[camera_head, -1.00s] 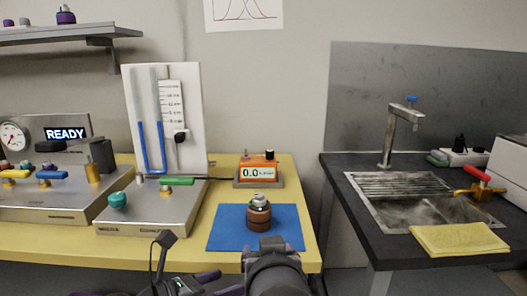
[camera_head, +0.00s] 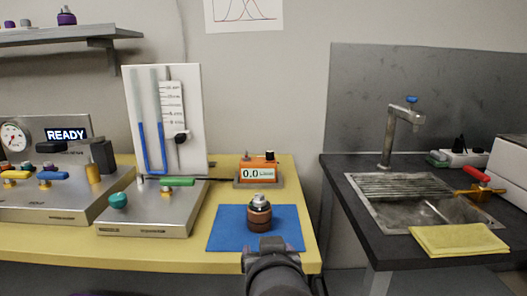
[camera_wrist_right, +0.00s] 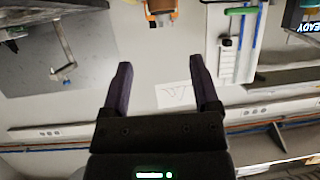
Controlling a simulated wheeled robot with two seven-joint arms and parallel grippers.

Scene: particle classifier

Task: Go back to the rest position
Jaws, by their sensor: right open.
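My right gripper (camera_wrist_right: 163,85) shows in the right wrist view with its two dark purple fingers spread apart and nothing between them. It points at the wall and is clear of every object. In the head view a dark link of my arm (camera_head: 273,268) reaches up from the bottom edge, just in front of the blue mat (camera_head: 228,232). A brown cylinder with a metal top (camera_head: 259,214) stands upright on the mat. My left gripper is not clearly seen; only a faint purple sliver shows at the bottom left edge.
The yellow table (camera_head: 55,243) holds a manometer stand (camera_head: 190,110), an orange meter reading 0.0 (camera_head: 258,172) and a READY console (camera_head: 45,205). A dark counter with a sink (camera_head: 405,218) and yellow cloth (camera_head: 458,240) is at right. A wall shelf (camera_head: 50,35) is upper left.

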